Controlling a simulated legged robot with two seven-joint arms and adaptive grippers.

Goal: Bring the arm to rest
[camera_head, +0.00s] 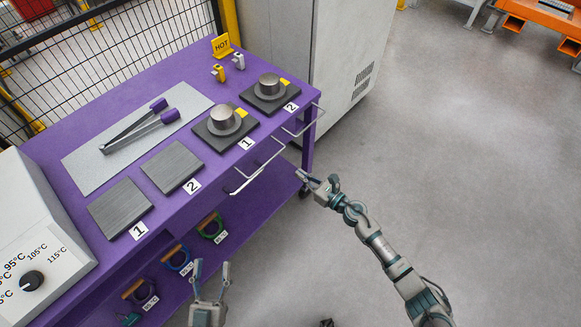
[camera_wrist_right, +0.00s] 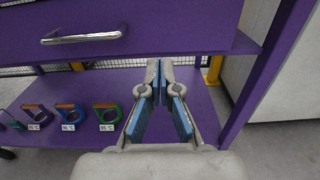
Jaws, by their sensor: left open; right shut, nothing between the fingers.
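My right gripper (camera_head: 318,184) is at the end of the right arm, in free space just off the front right of the purple bench (camera_head: 90,100). In the right wrist view, the right gripper (camera_wrist_right: 158,88) has its blue-padded fingertips together with nothing between them. It faces the bench's lower shelf, below a drawer handle (camera_wrist_right: 82,37). My left gripper (camera_head: 211,280) is low in the head view, in front of the lower shelf. Its two fingers are apart and nothing is between them.
On the bench top are tongs (camera_head: 135,128) on a grey sheet, two bare dark plates, and two plates with metal parts. Handles stick out from the bench front. Coloured ring tools (camera_head: 211,227) are on the lower shelf. The floor (camera_head: 450,150) to the right is clear.

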